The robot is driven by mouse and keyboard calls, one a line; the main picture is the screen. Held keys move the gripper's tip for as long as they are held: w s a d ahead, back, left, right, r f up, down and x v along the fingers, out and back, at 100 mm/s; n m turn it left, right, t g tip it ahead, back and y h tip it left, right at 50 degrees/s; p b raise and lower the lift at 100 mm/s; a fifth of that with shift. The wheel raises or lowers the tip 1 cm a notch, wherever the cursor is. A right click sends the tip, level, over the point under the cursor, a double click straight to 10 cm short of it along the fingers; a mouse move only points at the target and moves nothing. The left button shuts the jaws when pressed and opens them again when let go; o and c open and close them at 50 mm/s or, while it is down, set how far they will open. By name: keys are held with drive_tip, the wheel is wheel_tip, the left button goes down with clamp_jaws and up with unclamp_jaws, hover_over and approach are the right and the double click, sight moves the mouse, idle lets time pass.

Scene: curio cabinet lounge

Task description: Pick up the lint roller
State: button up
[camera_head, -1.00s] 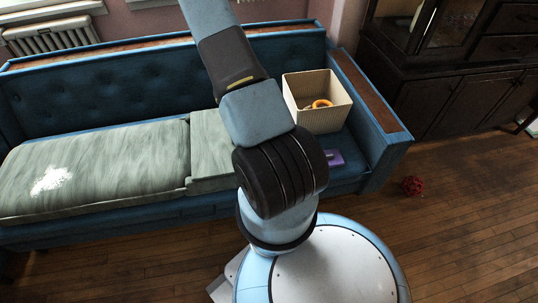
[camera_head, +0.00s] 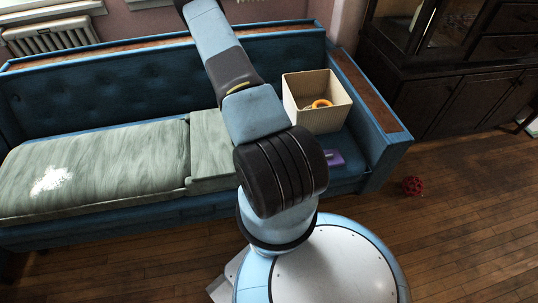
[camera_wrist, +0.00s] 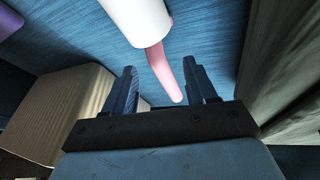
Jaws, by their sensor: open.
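The lint roller (camera_wrist: 138,20) shows in the wrist view, with a white roll at the top and a pink handle (camera_wrist: 164,72) pointing toward my gripper. It lies on the blue sofa seat (camera_wrist: 80,38). My gripper (camera_wrist: 163,82) is open, with one dark finger on each side of the end of the handle in the picture. I cannot tell how far the fingers are above the seat. In the head view the roller and my gripper are hidden behind my arm.
A ribbed cream box (camera_head: 318,112) with an orange ring (camera_head: 321,103) in it stands on the sofa; the box is left in the wrist view (camera_wrist: 55,115). A purple item (camera_head: 335,158) lies in front. Green cushions (camera_head: 100,165) lie left. A red ball (camera_head: 413,186) is on the floor.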

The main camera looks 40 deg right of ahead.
drive_tip(key=shift+x, duration=2.75)
drive_tip(key=shift+w+d, duration=0.1)
drive_tip(key=shift+c, duration=0.4)
clamp_jaws()
drive_tip(key=shift+r, duration=0.15)
drive_tip(key=shift+r, duration=0.5)
drive_tip(key=s+r, duration=0.1)
drive_tip(key=r, duration=0.1)
drive_tip(key=s+r, duration=0.2)
drive_tip(key=r, duration=0.1)
drive_tip(key=s+r, duration=0.1)
drive_tip(key=r, duration=0.1)
drive_tip(key=shift+s+a+r, duration=0.3)
drive_tip(key=shift+s+r, duration=0.1)
drive_tip(key=s+a+r, duration=0.1)
drive_tip(key=s+r, duration=0.3)
drive_tip(key=s, duration=0.5)
drive_tip(key=shift+a, duration=0.1)
